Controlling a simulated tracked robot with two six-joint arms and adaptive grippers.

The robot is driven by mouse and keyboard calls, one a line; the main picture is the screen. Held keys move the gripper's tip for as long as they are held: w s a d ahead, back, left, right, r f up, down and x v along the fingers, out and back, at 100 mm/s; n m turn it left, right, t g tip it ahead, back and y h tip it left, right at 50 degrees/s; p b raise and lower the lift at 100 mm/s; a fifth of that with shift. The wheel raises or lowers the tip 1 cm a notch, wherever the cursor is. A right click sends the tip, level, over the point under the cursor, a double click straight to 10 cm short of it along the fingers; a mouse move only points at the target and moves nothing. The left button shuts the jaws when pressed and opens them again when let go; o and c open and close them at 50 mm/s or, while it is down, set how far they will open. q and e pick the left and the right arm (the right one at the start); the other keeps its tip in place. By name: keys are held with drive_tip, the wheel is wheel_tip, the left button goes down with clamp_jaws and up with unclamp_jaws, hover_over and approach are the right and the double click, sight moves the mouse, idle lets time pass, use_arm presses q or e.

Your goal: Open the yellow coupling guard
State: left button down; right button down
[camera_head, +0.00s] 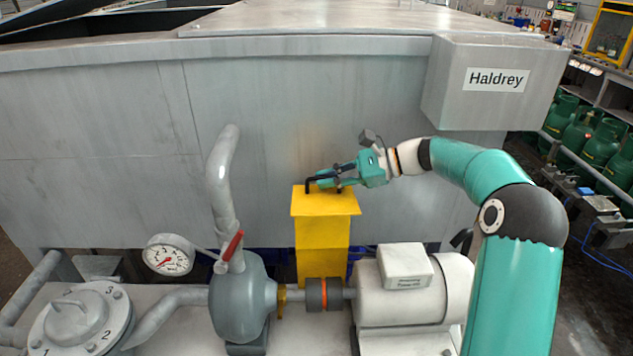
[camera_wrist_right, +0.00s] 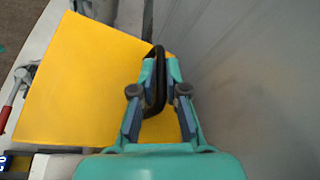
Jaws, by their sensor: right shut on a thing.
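The yellow coupling guard (camera_head: 323,240) stands upright behind the shaft between pump and motor in the head view. It has a flat top with a black handle (camera_head: 309,184). My right gripper (camera_head: 322,180) reaches in from the right and is shut on the handle. In the right wrist view the gripper fingers (camera_wrist_right: 159,85) close on the black handle (camera_wrist_right: 158,62), with the guard's yellow top (camera_wrist_right: 85,88) below and to the left. The coupling (camera_head: 324,294) with an orange band shows uncovered in front of the guard. My left gripper is not in view.
A grey tank wall (camera_head: 280,120) rises close behind the guard. The grey pump (camera_head: 240,300) with a red lever (camera_head: 233,246) is at left, the white motor (camera_head: 412,290) at right. A pressure gauge (camera_head: 168,255) and a numbered round lid (camera_head: 82,318) are further left.

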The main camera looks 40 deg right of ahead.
drive_tip(key=shift+w+f, duration=0.1)
drive_tip(key=shift+f, duration=0.1)
drive_tip(key=c, duration=1.2)
unclamp_jaws()
drive_tip(key=shift+c, duration=0.2)
drive_tip(key=shift+s+d+r, duration=0.2)
drive_tip(key=shift+s+d, duration=0.15)
drive_tip(key=shift+d, duration=0.05)
drive_tip(key=s+d, duration=0.9)
drive_tip(key=d, duration=0.1)
drive_tip(key=shift+s+r, duration=0.2)
drive_tip(key=shift+r, duration=0.1)
